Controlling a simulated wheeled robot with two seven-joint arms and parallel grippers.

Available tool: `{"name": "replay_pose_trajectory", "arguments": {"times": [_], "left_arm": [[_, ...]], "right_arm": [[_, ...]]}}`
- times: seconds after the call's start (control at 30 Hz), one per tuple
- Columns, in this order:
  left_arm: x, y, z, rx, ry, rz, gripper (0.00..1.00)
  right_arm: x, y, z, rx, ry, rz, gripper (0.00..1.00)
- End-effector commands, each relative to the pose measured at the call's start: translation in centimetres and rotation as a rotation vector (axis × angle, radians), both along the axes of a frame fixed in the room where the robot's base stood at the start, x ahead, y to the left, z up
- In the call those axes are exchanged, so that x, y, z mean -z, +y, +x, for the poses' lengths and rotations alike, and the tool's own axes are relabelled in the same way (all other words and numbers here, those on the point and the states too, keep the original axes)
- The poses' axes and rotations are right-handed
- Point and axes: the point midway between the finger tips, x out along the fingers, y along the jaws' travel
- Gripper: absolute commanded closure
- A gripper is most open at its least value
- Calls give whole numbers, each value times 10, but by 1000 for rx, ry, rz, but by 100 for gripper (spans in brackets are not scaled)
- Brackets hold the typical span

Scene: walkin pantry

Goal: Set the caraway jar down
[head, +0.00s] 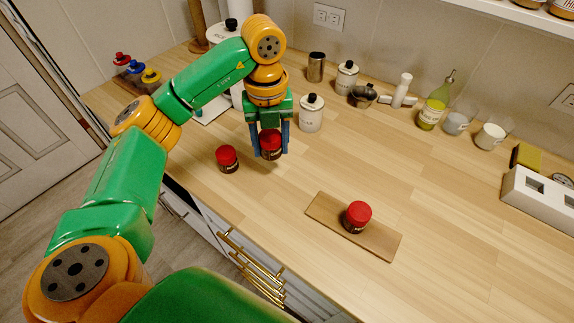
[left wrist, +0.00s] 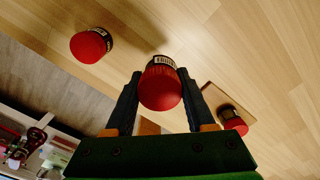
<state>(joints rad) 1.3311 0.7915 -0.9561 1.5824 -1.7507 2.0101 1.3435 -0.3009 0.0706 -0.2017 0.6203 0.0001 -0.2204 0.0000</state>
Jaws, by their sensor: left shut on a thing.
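My left gripper (head: 271,146) is shut on a red-lidded jar (head: 270,141), gripping it from above, at or just above the wooden counter. In the left wrist view the same jar (left wrist: 161,85) sits between the two fingers, lid towards the camera. A second red-lidded jar (head: 227,158) stands on the counter just left of the gripper. A third red-lidded jar (head: 357,216) stands on a small wooden board (head: 325,212) nearer the front. The labels are too small to read, so I cannot tell which jar is caraway. My right gripper is not in view.
Behind the gripper stand a white canister (head: 311,113), another canister (head: 346,77), a metal cup (head: 316,67) and a small dark pot (head: 362,95). An oil bottle (head: 433,108) and glasses stand at the back right. The counter (head: 460,220) between board and white block (head: 540,197) is clear.

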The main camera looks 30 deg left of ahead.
Motion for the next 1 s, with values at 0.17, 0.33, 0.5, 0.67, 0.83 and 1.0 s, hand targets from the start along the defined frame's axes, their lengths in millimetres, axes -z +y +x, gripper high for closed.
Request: {"name": "replay_pose_trajectory", "arguments": {"times": [0.17, 0.33, 0.5, 0.67, 0.83, 1.0], "left_arm": [[31, -18, 17, 0, 3, -1, 98], [55, -24, 22, -1, 6, 2, 98], [72, -24, 23, -1, -1, 1, 98], [72, -24, 23, 0, -2, 1, 98], [75, -24, 23, 0, -2, 1, 35], [75, -24, 23, 0, -2, 1, 15]], "right_arm": [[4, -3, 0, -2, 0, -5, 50], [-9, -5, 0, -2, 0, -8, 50], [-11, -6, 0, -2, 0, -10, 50], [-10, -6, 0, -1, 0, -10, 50], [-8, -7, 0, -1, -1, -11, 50], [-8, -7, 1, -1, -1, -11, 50]]}}
